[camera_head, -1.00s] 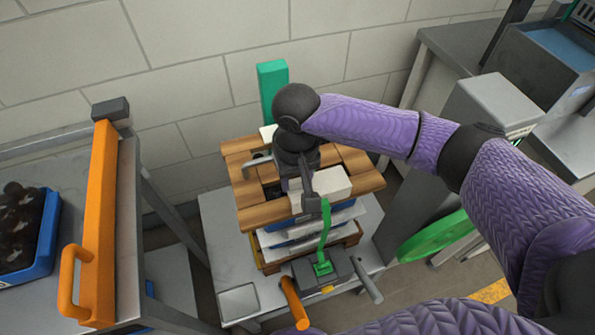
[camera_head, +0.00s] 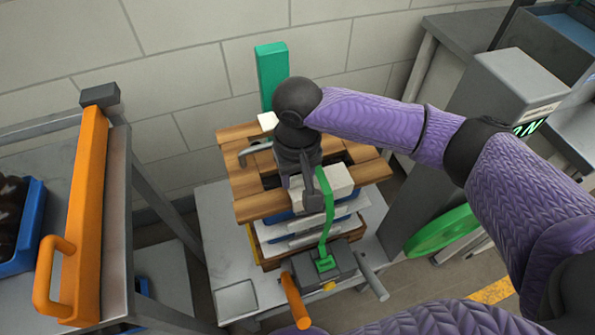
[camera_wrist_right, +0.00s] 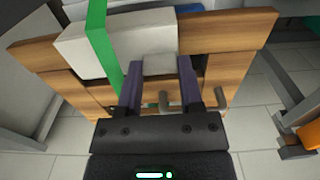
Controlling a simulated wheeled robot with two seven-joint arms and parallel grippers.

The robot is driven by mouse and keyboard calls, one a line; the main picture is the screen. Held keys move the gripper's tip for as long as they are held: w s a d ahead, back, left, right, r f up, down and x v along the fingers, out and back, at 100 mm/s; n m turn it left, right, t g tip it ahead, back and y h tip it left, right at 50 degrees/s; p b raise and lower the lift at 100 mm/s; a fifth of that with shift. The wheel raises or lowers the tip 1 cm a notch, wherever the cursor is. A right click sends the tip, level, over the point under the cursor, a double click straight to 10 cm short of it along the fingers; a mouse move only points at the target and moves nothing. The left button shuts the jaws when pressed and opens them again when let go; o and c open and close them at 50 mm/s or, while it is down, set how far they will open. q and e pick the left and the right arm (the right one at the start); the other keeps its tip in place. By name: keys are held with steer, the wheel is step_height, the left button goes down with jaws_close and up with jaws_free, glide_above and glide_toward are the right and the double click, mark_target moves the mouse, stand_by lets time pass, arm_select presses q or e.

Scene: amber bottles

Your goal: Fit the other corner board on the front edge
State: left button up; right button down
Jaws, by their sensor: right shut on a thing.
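My right gripper (camera_head: 305,190) points down over the front edge of the wooden pallet-like top (camera_head: 248,210). It is shut on the white corner board (camera_head: 338,178), which lies along that front edge. In the right wrist view the fingers (camera_wrist_right: 160,80) grip one end of the board (camera_wrist_right: 85,48). The green strap (camera_head: 328,205) passes over the board, beside the fingers, and runs down to the grey tensioner (camera_head: 335,268). Another white corner board (camera_head: 267,121) sits at the back edge, partly hidden by my arm. My left gripper is out of view.
A green post (camera_head: 271,75) stands behind the stack, near the wall. An orange bar with a handle (camera_head: 85,210) and a blue crate (camera_head: 30,230) are at the left. A grey column (camera_head: 490,110) and a green wheel (camera_head: 443,232) stand at the right.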

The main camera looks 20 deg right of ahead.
steer(key=shift+f, duration=0.8)
steer(key=shift+c, duration=0.8)
jaws_free()
step_height(320, 180, up, 7)
steer(key=p, duration=0.9)
steer(key=shift+s+a+f, duration=0.1)
